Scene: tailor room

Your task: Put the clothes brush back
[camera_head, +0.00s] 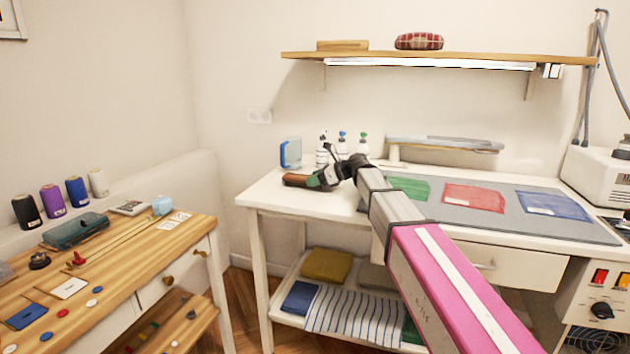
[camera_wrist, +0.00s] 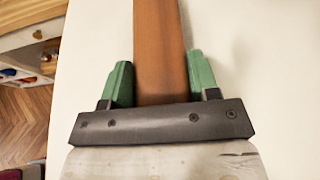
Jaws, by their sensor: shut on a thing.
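The clothes brush (camera_head: 296,180) shows as a brown wooden piece over the left end of the white table (camera_head: 262,196). My gripper (camera_head: 318,180), with green fingers, is at its right end in the head view. In the wrist view the brush (camera_wrist: 160,40) runs lengthwise between the two green fingers of my gripper (camera_wrist: 160,75), which is shut on it. White tabletop lies beneath. I cannot tell whether the brush touches the tabletop. Its bristles are not visible.
Spray bottles (camera_head: 342,144) and a blue-white object (camera_head: 290,153) stand behind the brush. A sleeve board (camera_head: 445,143) and a grey mat (camera_head: 455,213) with coloured cloths lie to the right. A wall shelf (camera_head: 440,56) hangs above. A wooden table (camera_head: 110,259) with sewing items is at left.

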